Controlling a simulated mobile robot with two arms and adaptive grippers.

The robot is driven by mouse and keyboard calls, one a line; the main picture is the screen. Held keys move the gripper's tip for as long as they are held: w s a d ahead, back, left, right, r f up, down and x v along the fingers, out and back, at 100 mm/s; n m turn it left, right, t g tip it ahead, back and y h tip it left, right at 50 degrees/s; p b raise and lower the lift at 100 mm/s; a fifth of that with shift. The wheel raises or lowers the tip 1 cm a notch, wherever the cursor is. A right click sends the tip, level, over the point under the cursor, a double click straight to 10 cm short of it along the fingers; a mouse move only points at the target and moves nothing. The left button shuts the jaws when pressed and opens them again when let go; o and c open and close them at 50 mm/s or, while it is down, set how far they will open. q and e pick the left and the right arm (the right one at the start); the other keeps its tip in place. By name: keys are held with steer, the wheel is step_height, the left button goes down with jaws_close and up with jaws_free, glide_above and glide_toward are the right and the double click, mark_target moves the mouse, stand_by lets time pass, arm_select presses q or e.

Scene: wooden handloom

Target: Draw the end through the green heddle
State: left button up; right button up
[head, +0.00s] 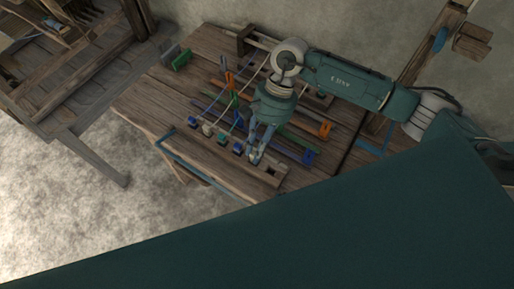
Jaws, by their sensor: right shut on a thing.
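My right gripper (255,158) reaches down over the wooden table, with its fingertips at the right end of a row of small blocks along the front rail (215,152). It is shut on a small end piece there, mostly hidden by the fingers. A green heddle bar (299,138) lies slanted to the right of the gripper, between a blue bar (290,147) and an orange-ended bar (325,129). The gripper hides part of these bars, and the heddle's eye is too small to make out. My left gripper is not in view.
Pale and blue threads run back from the blocks, such as a blue block (192,121), across the table. A green piece (180,60) stands at the back left. A wooden frame (70,75) stands at the left, and an upright post (425,50) at the right.

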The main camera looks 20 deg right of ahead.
steer(key=o, duration=0.8)
steer(key=shift+o, duration=0.2)
steer(key=v, duration=0.7)
steer(key=shift+r, duration=0.15)
